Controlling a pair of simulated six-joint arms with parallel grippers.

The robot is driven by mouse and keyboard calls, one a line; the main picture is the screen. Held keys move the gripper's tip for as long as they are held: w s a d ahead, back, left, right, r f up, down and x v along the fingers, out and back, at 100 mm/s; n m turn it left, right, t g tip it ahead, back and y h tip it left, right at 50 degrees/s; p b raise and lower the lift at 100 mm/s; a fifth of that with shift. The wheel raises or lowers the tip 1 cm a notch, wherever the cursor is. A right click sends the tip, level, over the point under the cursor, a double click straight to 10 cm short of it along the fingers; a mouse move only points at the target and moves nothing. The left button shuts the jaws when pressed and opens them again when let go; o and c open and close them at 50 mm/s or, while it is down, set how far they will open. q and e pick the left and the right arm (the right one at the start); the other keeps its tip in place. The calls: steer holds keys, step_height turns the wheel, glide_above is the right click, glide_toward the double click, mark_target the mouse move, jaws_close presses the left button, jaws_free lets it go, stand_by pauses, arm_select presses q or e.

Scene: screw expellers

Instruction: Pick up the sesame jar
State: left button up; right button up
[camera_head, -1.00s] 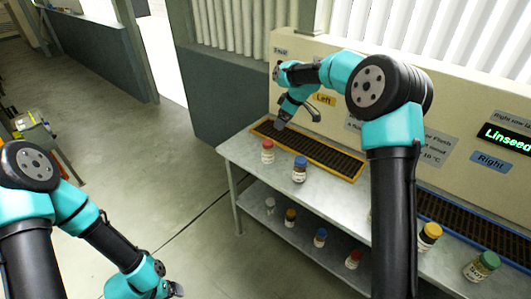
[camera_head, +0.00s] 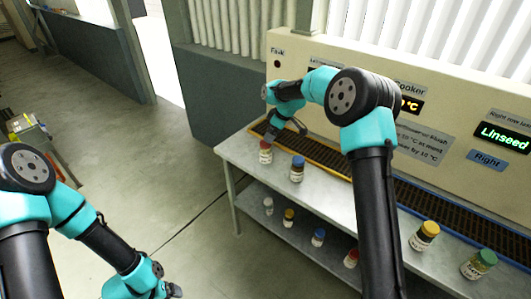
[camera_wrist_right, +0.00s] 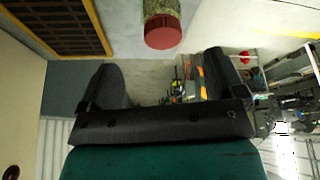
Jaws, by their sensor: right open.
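A jar with a red lid (camera_head: 265,152) stands at the left end of the upper shelf. In the right wrist view the red-lidded jar (camera_wrist_right: 162,30) is just beyond the fingertips, roughly between them and not touching. My right gripper (camera_wrist_right: 164,78) is open and empty; in the head view it is just above and behind that jar. A blue-lidded jar (camera_head: 297,170) stands to its right. The labels are too small to read, so I cannot tell which jar is sesame. My left gripper (camera_head: 170,291) is low at the bottom edge, its fingers unclear.
Yellow-lidded (camera_head: 425,236) and green-lidded (camera_head: 479,264) jars stand further right on the metal bench (camera_head: 330,205). Several jars stand on the lower shelf. The beige machine (camera_head: 450,110) and a grated trough (camera_head: 321,156) run behind. The right arm hides part of the bench.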

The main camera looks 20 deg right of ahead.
mark_target(264, 145)
steer(key=shift+x, duration=2.1)
steer(key=shift+x, duration=2.55)
steer(key=shift+a, duration=0.2)
steer(key=c, duration=1.2)
steer(key=shift+r, duration=0.15)
